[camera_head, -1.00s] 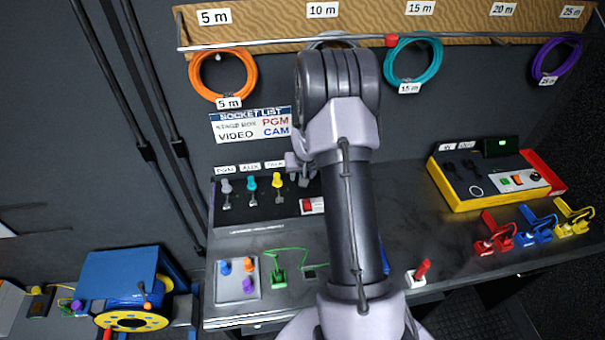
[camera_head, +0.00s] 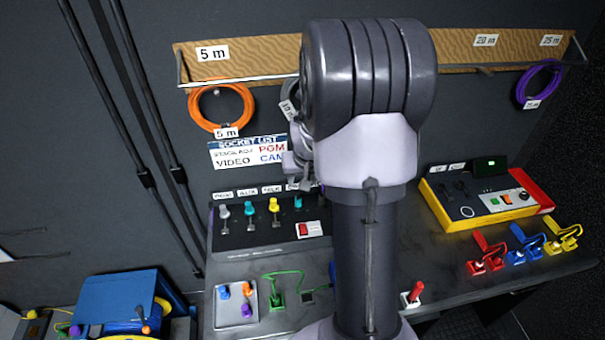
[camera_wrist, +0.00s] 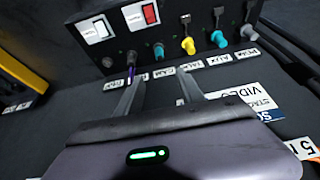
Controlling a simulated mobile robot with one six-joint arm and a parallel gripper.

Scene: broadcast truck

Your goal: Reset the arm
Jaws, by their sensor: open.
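My arm rises through the middle of the head view, its large dark joint close to the camera. My gripper shows in the wrist view (camera_wrist: 158,90) with its two fingers apart and nothing seen between them. The fingers point at the labelled socket panel (camera_wrist: 115,65). In the head view only a small part of the wrist end shows, left of the joint, above the panel (camera_head: 260,237); the fingertips are not clear there. The panel holds grey, yellow and teal plugs, with a yellow plug (camera_head: 274,206) near its middle.
A yellow-edged control box (camera_head: 470,195) and red, blue and yellow connectors stand on the right of the bench. An orange cable coil (camera_head: 222,108) and a purple coil (camera_head: 540,84) hang from the wall rail. A blue cable reel (camera_head: 118,300) sits lower left.

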